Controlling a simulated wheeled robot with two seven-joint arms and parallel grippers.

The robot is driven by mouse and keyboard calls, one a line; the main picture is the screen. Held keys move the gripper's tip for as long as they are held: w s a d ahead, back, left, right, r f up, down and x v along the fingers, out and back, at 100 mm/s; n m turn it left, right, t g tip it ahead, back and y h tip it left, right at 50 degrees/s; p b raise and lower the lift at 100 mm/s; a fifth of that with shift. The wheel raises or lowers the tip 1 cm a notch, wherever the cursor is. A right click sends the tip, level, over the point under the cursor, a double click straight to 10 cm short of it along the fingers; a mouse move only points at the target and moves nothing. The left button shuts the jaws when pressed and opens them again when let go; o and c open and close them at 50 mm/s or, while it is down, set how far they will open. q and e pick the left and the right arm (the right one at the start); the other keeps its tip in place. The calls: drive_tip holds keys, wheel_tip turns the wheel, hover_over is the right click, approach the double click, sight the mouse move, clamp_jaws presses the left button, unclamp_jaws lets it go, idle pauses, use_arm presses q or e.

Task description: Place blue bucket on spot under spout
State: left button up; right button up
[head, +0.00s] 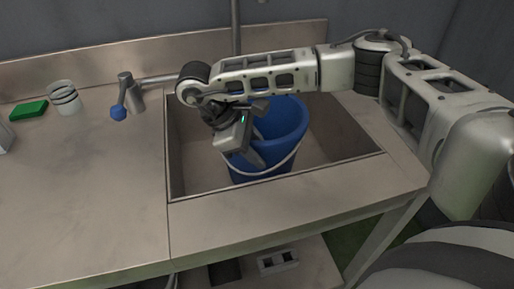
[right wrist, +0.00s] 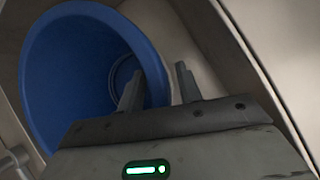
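The blue bucket (head: 285,120) stands upright in the sink, with its pale wire handle hanging down its front. In the right wrist view the open mouth of the bucket (right wrist: 75,65) fills the upper left. My right gripper (head: 253,148) reaches down at the bucket's left front side. In the right wrist view its fingers (right wrist: 158,88) are apart, one over the bucket's mouth and one outside the rim, with the rim between them. Contact with the rim cannot be told. The metal spout (head: 160,79) runs right from the tap; its end is hidden behind my arm. My left gripper is not in view.
The sink (head: 335,135) has raised walls around the bucket, with bare floor to its right. A tap lever with a blue knob (head: 118,113) stands left of the sink. A white cup (head: 65,98) and a green sponge (head: 29,110) are at the far left.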

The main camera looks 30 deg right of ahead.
drive_tip(key=shift+r, duration=0.3)
use_arm(q)
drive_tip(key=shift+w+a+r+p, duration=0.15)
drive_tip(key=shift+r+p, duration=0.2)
drive_tip(key=shift+p, duration=0.45)
use_arm(e)
drive_tip(key=v, duration=1.1)
drive_tip(key=shift+a+r, duration=0.2)
drive_tip(key=shift+r, duration=0.1)
drive_tip(key=shift+w, duration=0.1)
